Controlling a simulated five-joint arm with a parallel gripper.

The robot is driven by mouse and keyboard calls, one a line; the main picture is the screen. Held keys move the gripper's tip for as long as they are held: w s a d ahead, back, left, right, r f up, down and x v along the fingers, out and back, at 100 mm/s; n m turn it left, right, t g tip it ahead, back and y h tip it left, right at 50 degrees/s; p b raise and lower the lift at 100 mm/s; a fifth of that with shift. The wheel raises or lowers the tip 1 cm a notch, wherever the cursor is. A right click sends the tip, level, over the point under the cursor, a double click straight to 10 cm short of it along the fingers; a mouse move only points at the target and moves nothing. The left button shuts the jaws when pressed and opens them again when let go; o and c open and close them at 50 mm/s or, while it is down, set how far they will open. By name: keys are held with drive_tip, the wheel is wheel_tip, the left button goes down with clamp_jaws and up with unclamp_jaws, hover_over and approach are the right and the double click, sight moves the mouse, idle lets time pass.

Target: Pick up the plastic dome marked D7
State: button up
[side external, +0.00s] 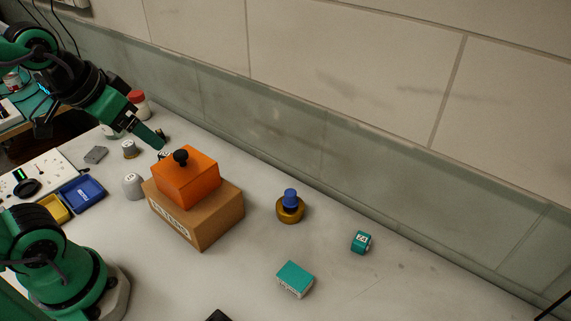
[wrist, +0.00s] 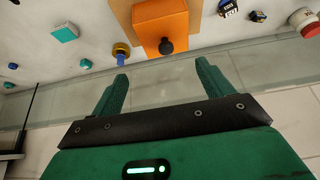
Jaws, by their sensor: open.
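Several small dome-like pieces stand at the left of the bench in the side external view: a pale grey one (side external: 132,186) beside the cardboard box, a grey one with a brownish base (side external: 130,149) farther back, and a pale one (side external: 111,131) behind that. Their marks are too small to read, so I cannot tell which is D7. My gripper (side external: 155,138) is above the bench, behind and left of the orange box. In the wrist view my gripper (wrist: 162,78) has its two green fingers wide apart, with nothing between them.
An orange box with a black knob (side external: 190,182) sits on a cardboard box (side external: 218,222), a tall obstacle. A brass-and-blue piece (side external: 290,208), teal box (side external: 295,279) and teal cube (side external: 361,242) lie right. Blue (side external: 82,195) and yellow trays (side external: 54,208) are left. The wall runs behind.

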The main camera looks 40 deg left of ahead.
wheel_tip(320, 180, up, 3)
drive_tip(key=m+g, duration=0.6)
drive_tip(key=m, duration=0.1)
hover_over(130, 177)
drive_tip(key=f, duration=2)
drive_tip(key=shift+s+d+f, duration=0.1)
drive_tip(key=shift+d+f, duration=0.15)
drive_tip(key=shift+f, duration=1.95)
drive_tip(key=shift+a+f, duration=0.15)
drive_tip(key=shift+f, duration=2.45)
drive_tip(key=c, duration=1.1)
